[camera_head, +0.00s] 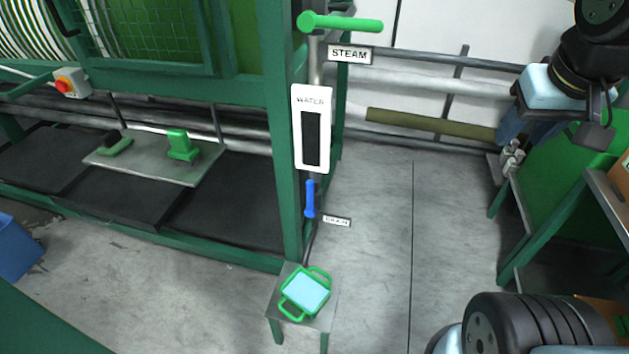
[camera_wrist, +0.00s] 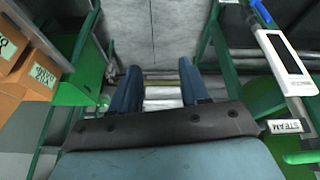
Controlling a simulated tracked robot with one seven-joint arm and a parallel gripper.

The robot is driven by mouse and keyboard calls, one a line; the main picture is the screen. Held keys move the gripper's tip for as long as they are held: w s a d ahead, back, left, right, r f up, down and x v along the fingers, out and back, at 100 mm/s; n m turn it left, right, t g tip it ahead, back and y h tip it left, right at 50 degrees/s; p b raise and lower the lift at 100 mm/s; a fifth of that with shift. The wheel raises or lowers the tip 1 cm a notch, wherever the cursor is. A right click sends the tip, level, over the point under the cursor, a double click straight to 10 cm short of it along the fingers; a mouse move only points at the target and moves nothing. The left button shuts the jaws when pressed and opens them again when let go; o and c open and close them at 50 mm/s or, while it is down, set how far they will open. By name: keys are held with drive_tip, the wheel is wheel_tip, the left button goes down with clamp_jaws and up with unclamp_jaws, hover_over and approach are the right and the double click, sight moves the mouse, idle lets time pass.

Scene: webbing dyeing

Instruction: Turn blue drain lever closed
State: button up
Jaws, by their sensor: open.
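The blue drain lever (camera_head: 310,199) points up and down on the pipe below the white WATER panel (camera_head: 312,130). A small label (camera_head: 337,221), probably reading DRAIN, sits at its lower right. In the wrist view a blue piece, apparently the lever (camera_wrist: 262,11), shows at the upper right, partly cut off. My gripper (camera_head: 511,127) is at the right of the head view, well away from the lever and not touching it. In the wrist view my gripper (camera_wrist: 158,88) has its two dark blue fingers apart with nothing between them.
A green steam handle (camera_head: 345,23) sticks out above the STEAM label (camera_head: 349,54). An olive bar (camera_head: 430,123) lies between the post and my gripper. A stool (camera_head: 287,325) with a green-handled tray (camera_head: 306,292) stands below the lever. Green benches stand right; the middle floor is clear.

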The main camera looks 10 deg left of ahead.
drive_tip(key=w+a+f+n+g+h, duration=0.4)
drive_tip(key=w+a+f+n+h, duration=0.25)
drive_tip(key=f+n, duration=0.2)
drive_tip(key=n+t+y, duration=0.2)
drive_tip(key=n+t, duration=1.5)
drive_tip(key=n, duration=0.6)
approach(308, 193)
drive_tip(key=x, duration=1.1)
clamp_jaws()
